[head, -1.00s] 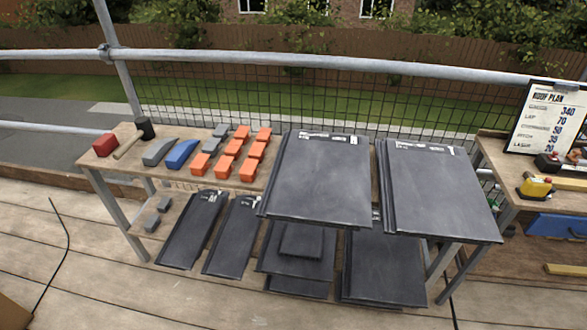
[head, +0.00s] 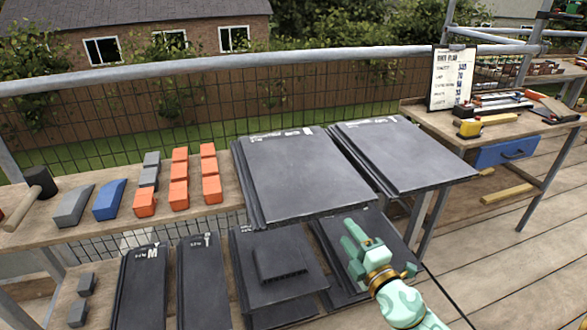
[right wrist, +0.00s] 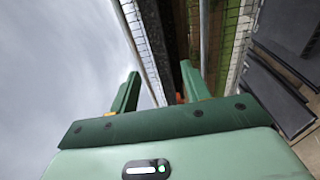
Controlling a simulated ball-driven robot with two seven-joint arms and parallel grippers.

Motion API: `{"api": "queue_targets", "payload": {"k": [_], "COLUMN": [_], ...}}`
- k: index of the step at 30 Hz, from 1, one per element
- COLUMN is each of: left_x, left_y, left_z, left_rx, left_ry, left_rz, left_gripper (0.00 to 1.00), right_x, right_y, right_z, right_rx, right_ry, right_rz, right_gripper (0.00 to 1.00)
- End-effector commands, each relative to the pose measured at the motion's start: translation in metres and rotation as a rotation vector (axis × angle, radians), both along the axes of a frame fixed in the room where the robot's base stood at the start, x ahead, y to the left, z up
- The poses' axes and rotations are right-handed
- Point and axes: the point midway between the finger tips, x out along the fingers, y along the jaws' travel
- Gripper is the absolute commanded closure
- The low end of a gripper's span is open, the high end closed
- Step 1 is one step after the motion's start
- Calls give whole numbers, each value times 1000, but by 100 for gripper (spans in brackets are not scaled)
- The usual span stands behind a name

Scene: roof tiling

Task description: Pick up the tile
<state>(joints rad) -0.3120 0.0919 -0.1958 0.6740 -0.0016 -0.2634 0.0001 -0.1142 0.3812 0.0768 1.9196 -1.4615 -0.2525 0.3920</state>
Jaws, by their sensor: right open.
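Dark grey roof tiles lie in two stacks on the bench top, a left stack (head: 300,172) and a right stack (head: 400,155). More dark tiles lie on the lower shelf, among them a tile with a smaller block on it (head: 251,285), a narrow tile (head: 203,280) and another (head: 143,288). My right gripper (head: 352,238) is open and empty, in front of the bench over the lower right tiles (head: 330,247). In the right wrist view its two green fingers (right wrist: 160,88) are apart with nothing held between them. My left gripper is not in view.
Orange blocks (head: 179,192), a blue block (head: 109,199), a grey block (head: 73,205) and a mallet (head: 38,183) share the bench top. A side bench at right holds a roof plan board (head: 450,78) and a yellow tool (head: 469,128). A rail (head: 200,72) runs behind.

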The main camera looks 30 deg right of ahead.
Motion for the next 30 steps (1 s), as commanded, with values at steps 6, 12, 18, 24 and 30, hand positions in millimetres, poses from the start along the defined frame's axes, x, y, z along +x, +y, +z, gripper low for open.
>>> {"api": "queue_targets", "payload": {"k": [6, 12, 18, 24, 30], "left_x": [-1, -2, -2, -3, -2], "left_y": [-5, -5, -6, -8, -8], "left_z": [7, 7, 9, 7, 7], "left_rx": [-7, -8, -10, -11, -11], "left_ry": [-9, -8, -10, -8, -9], "left_rz": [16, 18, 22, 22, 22], "left_gripper": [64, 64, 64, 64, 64], "right_x": [50, 69, 98, 119, 119], "right_y": [-7, -10, -13, -15, -15], "right_z": [4, 3, 8, 5, 6], "right_rx": [1, 2, 1, 3, 3], "right_ry": [-1, 2, 1, 4, 4], "right_rz": [0, 0, -1, 0, 0], "right_gripper": [53, 53, 53, 53, 53]}}
